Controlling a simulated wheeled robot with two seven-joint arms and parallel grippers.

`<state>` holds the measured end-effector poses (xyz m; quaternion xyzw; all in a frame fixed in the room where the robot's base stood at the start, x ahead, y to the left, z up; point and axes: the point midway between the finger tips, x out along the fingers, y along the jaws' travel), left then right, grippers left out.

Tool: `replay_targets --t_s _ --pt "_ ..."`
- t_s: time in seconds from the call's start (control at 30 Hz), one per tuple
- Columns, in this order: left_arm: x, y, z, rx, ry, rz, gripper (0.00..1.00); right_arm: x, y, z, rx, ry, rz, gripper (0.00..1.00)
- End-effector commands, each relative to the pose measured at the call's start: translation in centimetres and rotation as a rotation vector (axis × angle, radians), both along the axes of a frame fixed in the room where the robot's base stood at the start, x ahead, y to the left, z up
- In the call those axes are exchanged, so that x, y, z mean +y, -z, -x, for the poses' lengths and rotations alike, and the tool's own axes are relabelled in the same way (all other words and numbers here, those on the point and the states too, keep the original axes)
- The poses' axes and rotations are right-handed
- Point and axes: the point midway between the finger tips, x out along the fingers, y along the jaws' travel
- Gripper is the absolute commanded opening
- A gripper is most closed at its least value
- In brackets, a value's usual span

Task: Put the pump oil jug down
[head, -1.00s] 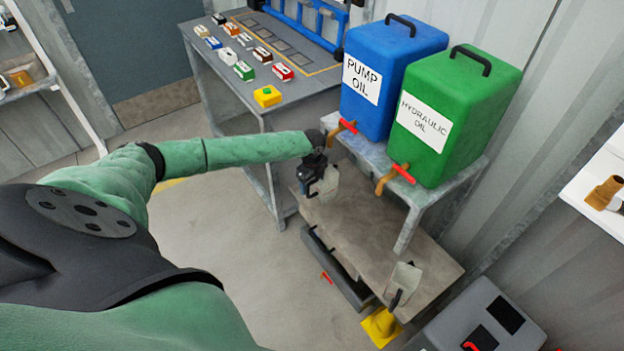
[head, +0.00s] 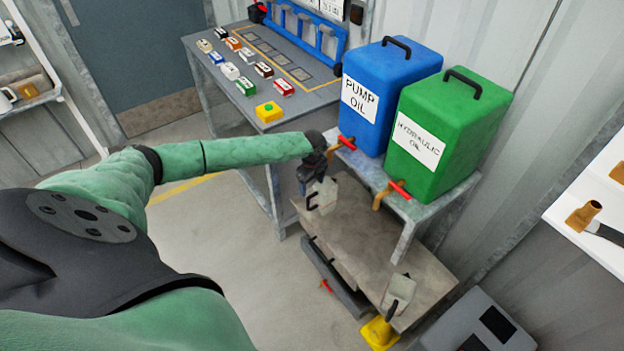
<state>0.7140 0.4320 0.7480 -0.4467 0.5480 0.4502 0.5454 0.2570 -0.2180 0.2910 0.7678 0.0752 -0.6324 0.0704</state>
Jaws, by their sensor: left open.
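The pump oil jug (head: 326,194), pale with a dark handle, stands upright on the low bench (head: 360,240) below the blue pump oil tank (head: 385,90) and its red-handled tap (head: 347,141). My left gripper (head: 308,186) is open, just above and beside the jug's handle. The handle shows clear below the fingers; whether a fingertip still touches the jug I cannot tell. My right gripper is not in view.
A green hydraulic oil tank (head: 440,120) stands beside the blue one on a raised shelf. A second jug (head: 398,290) is at the bench's near end. A grey table (head: 225,75) with small coloured boxes stands behind. The bench middle is clear.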

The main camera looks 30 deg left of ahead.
Motion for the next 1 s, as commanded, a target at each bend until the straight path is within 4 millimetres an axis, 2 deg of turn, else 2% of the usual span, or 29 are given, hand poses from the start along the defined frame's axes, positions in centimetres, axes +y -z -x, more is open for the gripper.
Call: replay_targets --t_s 0.27,0.8,0.93,1.0 --pt "0.0 -0.8 0.0 0.0 0.0 0.0 0.71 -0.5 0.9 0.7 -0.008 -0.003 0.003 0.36" --pt "-0.1 -0.7 0.0 0.0 0.0 0.001 0.71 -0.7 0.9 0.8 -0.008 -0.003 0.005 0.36" --pt "-1.5 -0.2 0.6 0.001 -0.002 0.009 0.71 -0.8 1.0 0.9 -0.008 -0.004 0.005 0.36" --pt "-3.2 0.3 1.3 -0.003 -0.006 0.018 0.71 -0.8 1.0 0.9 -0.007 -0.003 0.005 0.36"
